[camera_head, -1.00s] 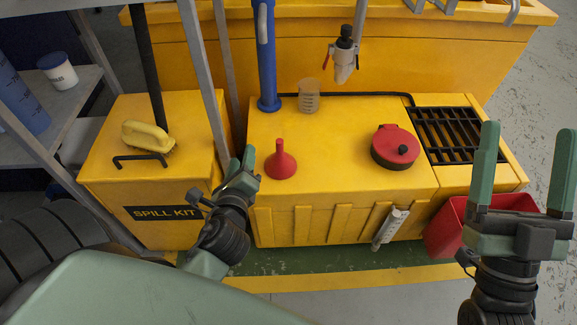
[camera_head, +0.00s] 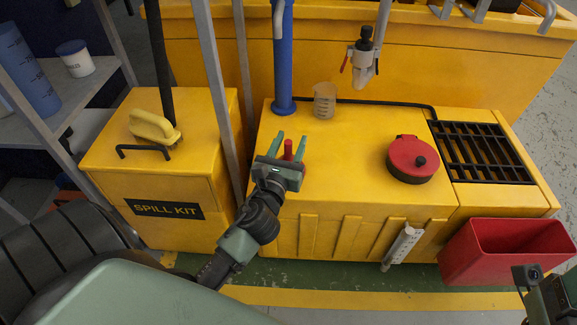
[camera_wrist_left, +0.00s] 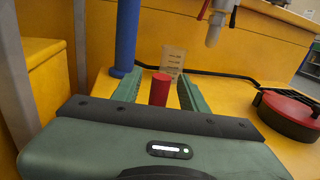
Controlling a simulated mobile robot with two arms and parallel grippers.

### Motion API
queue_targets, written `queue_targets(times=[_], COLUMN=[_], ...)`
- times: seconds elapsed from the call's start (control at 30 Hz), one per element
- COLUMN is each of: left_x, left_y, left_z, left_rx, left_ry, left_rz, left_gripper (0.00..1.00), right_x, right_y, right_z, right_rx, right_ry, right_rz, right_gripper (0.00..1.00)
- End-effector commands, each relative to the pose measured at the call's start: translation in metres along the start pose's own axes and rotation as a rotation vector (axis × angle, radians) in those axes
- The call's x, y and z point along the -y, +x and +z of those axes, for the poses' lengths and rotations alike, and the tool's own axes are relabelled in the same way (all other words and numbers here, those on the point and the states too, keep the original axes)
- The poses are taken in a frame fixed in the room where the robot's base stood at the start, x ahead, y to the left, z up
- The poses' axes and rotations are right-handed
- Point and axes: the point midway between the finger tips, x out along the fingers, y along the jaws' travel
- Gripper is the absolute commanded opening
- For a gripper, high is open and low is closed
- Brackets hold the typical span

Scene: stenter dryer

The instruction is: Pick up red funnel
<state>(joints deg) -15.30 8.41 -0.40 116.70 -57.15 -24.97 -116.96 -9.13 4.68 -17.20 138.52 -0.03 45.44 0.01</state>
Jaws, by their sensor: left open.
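The red funnel (camera_head: 289,149) stands on the yellow cabinet top, mostly hidden behind my left gripper in the head view; its spout shows between the fingers. My left gripper (camera_head: 290,146) is open, with one finger on each side of the spout. In the left wrist view the red spout (camera_wrist_left: 160,89) stands between the two green fingers, with a gap on both sides. The funnel's wide part is hidden by the gripper body. My right gripper shows only in part at the lower right edge of the head view, and its fingers are out of frame.
A clear measuring beaker (camera_head: 325,101) and a blue pipe (camera_head: 283,60) stand behind the funnel. A round red lidded can (camera_head: 412,160) sits to the right, near a black grate (camera_head: 482,152). Grey posts and a spill kit box (camera_head: 160,185) are on the left.

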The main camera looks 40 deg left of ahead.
Motion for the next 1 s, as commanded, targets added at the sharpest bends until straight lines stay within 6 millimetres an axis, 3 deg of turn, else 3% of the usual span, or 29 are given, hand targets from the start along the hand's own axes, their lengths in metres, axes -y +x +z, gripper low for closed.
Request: queue_targets(times=[0.1, 0.37, 0.5, 0.53, 1.0], left_x=[-0.0005, -0.0005, -0.0005, -0.0006, -0.0006], left_y=[0.0118, 0.0136, 0.0134, 0.0134, 0.0133], left_z=[-0.001, -0.0006, -0.0006, -0.0005, -0.0006], left_rx=[0.0, -0.002, -0.002, -0.002, -0.002], left_ry=[0.001, 0.0, 0.0, 0.0, -0.001], left_rz=[0.0, 0.0, 0.001, 0.001, 0.001], left_gripper=[0.43, 0.43, 0.04, 0.0, 0.0], right_x=[0.0002, 0.0002, 0.0002, 0.0002, 0.0001], right_y=[0.0007, 0.0018, 0.0018, 0.0018, 0.0018], right_z=[0.0006, 0.001, 0.001, 0.001, 0.0005], right_rx=[-0.007, -0.006, -0.006, -0.006, -0.008], right_ry=[-0.001, -0.001, -0.001, -0.001, -0.001], right_rz=[-0.003, -0.003, -0.003, -0.003, -0.003], right_gripper=[0.78, 0.78, 0.78, 0.78, 0.78])
